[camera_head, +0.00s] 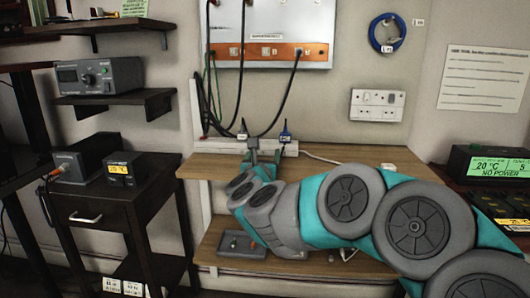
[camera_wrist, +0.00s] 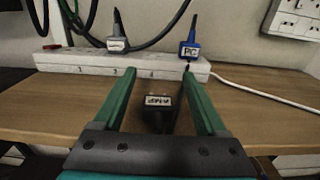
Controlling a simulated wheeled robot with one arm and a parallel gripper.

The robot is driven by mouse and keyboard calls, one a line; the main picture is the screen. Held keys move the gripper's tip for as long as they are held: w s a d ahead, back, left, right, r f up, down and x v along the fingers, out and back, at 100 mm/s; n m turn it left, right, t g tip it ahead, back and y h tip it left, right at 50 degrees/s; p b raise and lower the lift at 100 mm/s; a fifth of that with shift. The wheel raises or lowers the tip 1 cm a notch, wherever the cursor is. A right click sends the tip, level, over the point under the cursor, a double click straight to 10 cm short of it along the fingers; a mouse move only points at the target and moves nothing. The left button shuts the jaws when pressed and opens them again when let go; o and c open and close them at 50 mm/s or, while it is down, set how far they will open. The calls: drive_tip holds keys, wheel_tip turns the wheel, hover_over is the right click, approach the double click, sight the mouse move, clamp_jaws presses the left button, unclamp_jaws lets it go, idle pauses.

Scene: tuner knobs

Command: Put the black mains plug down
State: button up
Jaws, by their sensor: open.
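The black mains plug (camera_wrist: 158,118), with a white "AMP" label, is on or just above the wooden shelf (camera_wrist: 60,105). It lies between the two green fingers of my gripper (camera_wrist: 159,76), in front of the power strip. The fingers are open, with a gap on each side of the plug. Whether its underside touches the shelf is hard to tell. In the head view my gripper (camera_head: 253,150) is over the shelf close to the strip, and I cannot make out the plug there.
The white power strip (camera_wrist: 85,63) runs along the back of the shelf. A grey plug (camera_wrist: 117,44) and a blue "PC" plug (camera_wrist: 189,50) stand at it, with cables rising behind. A white cable (camera_wrist: 265,93) trails right. The shelf is clear at left.

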drive_tip(key=s, duration=0.8)
drive_tip(key=shift+a+b, duration=0.15)
drive_tip(key=shift+b, duration=0.2)
drive_tip(key=shift+s, duration=0.1)
drive_tip(key=shift+r, duration=0.1)
